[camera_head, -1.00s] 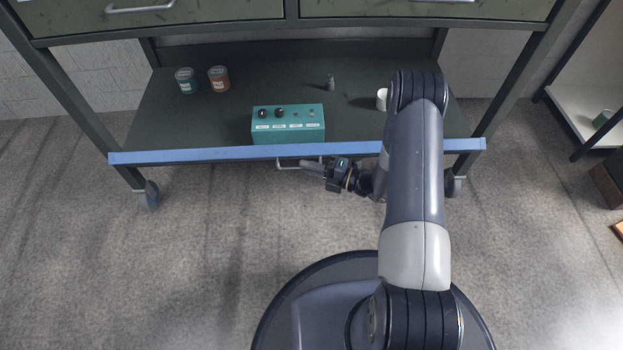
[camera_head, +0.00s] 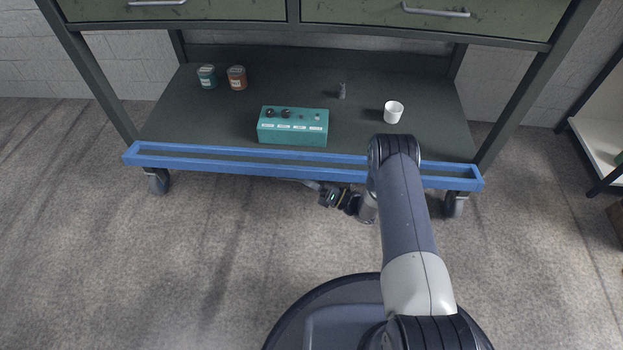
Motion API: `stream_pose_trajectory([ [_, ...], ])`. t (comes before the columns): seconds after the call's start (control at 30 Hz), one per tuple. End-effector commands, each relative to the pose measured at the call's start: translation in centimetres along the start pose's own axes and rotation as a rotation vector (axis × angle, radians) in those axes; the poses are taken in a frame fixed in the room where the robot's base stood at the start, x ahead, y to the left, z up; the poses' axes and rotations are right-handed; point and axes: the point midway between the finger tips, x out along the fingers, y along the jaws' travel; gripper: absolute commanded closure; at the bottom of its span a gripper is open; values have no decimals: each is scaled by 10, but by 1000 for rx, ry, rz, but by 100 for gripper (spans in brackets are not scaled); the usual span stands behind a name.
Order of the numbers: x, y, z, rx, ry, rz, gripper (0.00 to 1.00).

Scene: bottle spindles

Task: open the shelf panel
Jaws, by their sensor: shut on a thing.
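The shelf panel (camera_head: 220,167) is a long blue frame along the front of the cart's lower shelf. It shows as two blue rails with a dark gap between them, and its lower rail stands out from the shelf edge. My gripper (camera_head: 312,185) is just below the middle of this rail, in front of the shelf, pointing left. It is shut on the panel's handle, which is mostly hidden by the rail and the fingers. My arm covers part of the panel at the right.
On the lower shelf (camera_head: 200,120) stand a teal control box (camera_head: 292,138), a teal can (camera_head: 207,77), a brown can (camera_head: 237,78), a small grey item (camera_head: 342,91) and a white cup (camera_head: 393,112). Handled drawers (camera_head: 390,30) hang above. The floor (camera_head: 200,260) in front is clear at left.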

Motion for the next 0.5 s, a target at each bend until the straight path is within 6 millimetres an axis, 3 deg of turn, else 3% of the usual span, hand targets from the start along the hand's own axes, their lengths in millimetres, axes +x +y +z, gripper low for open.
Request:
stream_pose_trajectory([
  [0.5, 2, -3, -2, -54, -2, 23, 100],
])
